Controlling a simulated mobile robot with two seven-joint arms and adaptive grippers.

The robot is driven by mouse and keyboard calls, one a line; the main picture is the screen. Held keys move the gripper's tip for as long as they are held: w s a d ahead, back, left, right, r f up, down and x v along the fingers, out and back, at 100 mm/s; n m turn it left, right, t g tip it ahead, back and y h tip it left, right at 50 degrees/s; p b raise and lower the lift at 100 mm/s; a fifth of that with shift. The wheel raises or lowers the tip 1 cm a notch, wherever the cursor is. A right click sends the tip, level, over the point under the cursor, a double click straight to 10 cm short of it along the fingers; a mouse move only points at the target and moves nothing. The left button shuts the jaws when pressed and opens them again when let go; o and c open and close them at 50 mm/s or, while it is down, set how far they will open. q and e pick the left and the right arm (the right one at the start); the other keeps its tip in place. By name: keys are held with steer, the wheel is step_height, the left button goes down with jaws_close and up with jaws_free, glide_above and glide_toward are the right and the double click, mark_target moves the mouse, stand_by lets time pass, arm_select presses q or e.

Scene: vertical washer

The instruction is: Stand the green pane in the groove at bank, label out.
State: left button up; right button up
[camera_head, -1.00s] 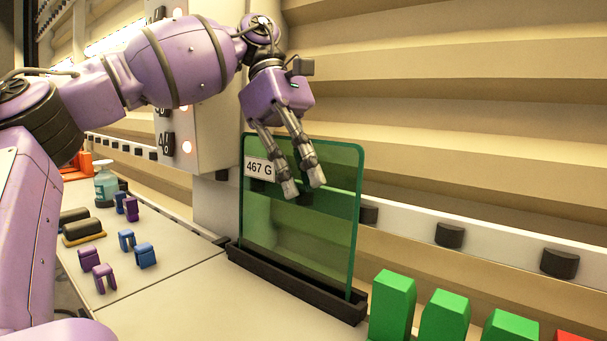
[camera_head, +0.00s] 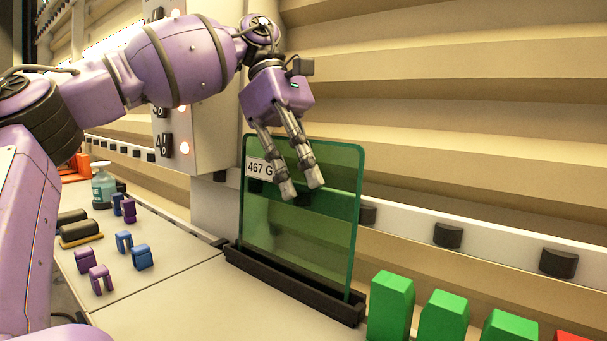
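The green pane (camera_head: 325,225) is a see-through sheet with a darker green edge. It stands nearly upright with its lower edge in the long black grooved holder (camera_head: 290,287). A white label reading "467 G" (camera_head: 257,168) is at its upper left and faces my camera. My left gripper (camera_head: 302,192) hangs in front of the pane's upper part, pointing down. Its two fingers are a little apart with nothing seen between them; whether they touch the pane I cannot tell. My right gripper is not in view.
Several green blocks (camera_head: 391,305) stand right of the holder. Small blue and purple clips (camera_head: 142,257), a spray bottle (camera_head: 103,185) and dark rollers (camera_head: 80,232) are on the left. A white rail with black pads (camera_head: 448,235) runs behind. The bench before the holder is clear.

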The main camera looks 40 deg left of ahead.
mark_target(288, 140)
arm_select(q)
steer(key=shift+o, duration=0.6)
steer(key=shift+f, duration=0.1)
steer(key=shift+d+r+v, duration=0.1)
steer(key=shift+d+v, duration=0.05)
steer(key=shift+v, duration=1.2)
steer(key=shift+d+r+v, duration=0.1)
steer(key=shift+v, duration=1.25)
steer(key=shift+d+r+v, duration=0.1)
steer(key=shift+d+v, duration=0.05)
steer(key=shift+v, duration=1.2)
steer(key=shift+s, duration=0.15)
